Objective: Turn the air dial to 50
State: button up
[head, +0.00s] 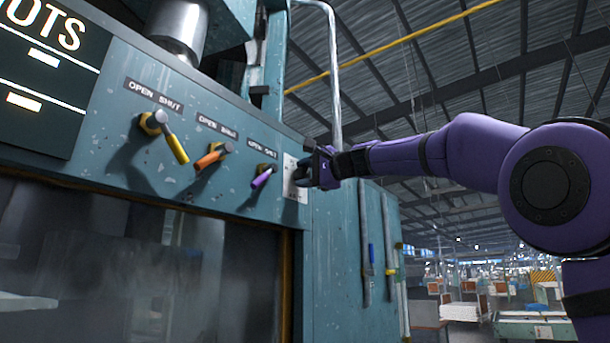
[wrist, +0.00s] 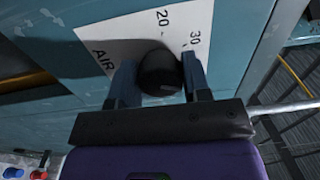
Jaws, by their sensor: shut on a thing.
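The air dial (wrist: 160,73) is a dark round knob on a white plate (wrist: 110,40) marked AIR, with the numbers 20 and 30 visible in the wrist view. My gripper (wrist: 158,80) is shut on the dial, one finger on each side of it. In the head view my gripper (head: 312,170) is against the white plate (head: 291,178) at the right end of the teal panel and hides the dial. The dial's pointer and the number 50 are not visible.
Left of the plate on the teal panel (head: 100,70) are a yellow lever (head: 175,147), an orange lever (head: 209,160) and a purple lever (head: 262,178). A grey pipe (head: 334,75) rises behind my gripper. Red and blue items (wrist: 25,173) show at the wrist view's lower left.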

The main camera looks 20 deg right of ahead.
jog(key=m, duration=0.5)
jog(key=shift+m, duration=2.6)
jog(key=o, duration=0.9)
jog(key=shift+d, duration=0.1)
jog(key=v, duration=1)
jog(key=shift+s+d+r, duration=0.1)
jog(key=shift+s, duration=0.3)
